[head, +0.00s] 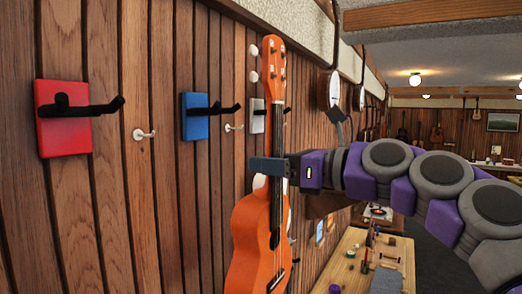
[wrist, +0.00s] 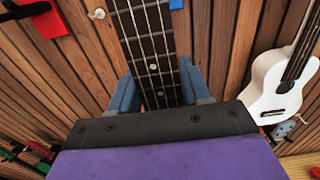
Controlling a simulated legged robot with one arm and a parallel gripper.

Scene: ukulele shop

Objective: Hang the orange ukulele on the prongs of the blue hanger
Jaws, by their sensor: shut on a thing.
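The orange ukulele (head: 260,245) hangs upright in front of the plank wall, headstock up. My gripper (head: 270,167) is shut on its neck, just above the body. In the wrist view the fretboard (wrist: 150,50) runs between my two blue-grey fingers (wrist: 155,90). The blue hanger (head: 195,118) is on the wall to the left of the ukulele's neck, with dark prongs sticking out to the right. The ukulele is apart from these prongs in the head view. A small piece of blue (wrist: 176,4) shows at the top of the wrist view.
A red hanger (head: 64,118) is at the left, and a white hanger (head: 257,115) is partly behind the neck. White pegs (head: 143,134) stick out between hangers. A white ukulele (wrist: 275,90) hangs at the right in the wrist view. A wooden bench (head: 345,255) stands below.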

